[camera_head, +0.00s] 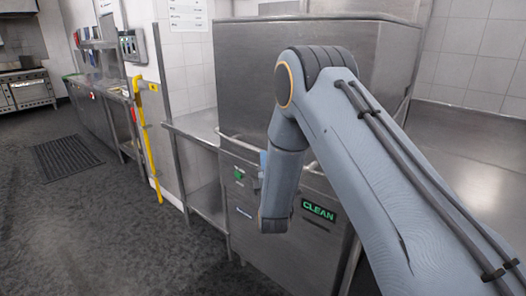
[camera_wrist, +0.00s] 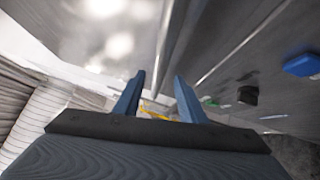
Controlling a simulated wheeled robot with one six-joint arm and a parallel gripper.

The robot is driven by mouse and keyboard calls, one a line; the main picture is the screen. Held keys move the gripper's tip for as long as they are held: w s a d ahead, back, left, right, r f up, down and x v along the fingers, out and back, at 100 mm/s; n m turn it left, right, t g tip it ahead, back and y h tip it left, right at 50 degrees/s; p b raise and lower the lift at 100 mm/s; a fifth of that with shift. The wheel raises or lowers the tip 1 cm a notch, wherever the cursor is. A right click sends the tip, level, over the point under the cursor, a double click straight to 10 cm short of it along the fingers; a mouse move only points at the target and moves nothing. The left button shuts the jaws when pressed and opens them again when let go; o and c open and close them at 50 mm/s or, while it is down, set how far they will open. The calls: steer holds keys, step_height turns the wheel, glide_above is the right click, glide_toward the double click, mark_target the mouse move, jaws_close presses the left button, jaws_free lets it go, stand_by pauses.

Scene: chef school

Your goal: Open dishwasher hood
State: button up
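The dishwasher hood (camera_head: 295,75) is a large steel box in the head view, down over the steel base with a green CLEAN sign (camera_head: 319,210). Its pale handle bar (camera_head: 238,143) runs across the front near the lower edge, and my arm hides its middle. In the wrist view, a thin bar (camera_wrist: 165,40), which looks like that handle, runs down toward the gap between my fingers. My gripper (camera_wrist: 159,76) has its two blue fingers apart. The bar lines up with the gap, but I cannot tell whether it lies between the fingers or beyond them. My arm mostly hides the gripper in the head view.
A steel side table (camera_head: 197,128) joins the dishwasher on the left, with a yellow pole (camera_head: 147,140) beyond it. A steel counter (camera_head: 470,150) lies on the right. The dark floor at left is clear apart from a floor grate (camera_head: 65,157).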

steer(key=w, duration=0.2)
steer(key=w+p, duration=0.1)
steer(key=w, duration=0.1)
steer(key=w+r, duration=0.1)
steer(key=w, duration=0.1)
steer(key=shift+w+a+p, duration=0.2)
steer(key=shift+a+p, duration=0.15)
jaws_close()
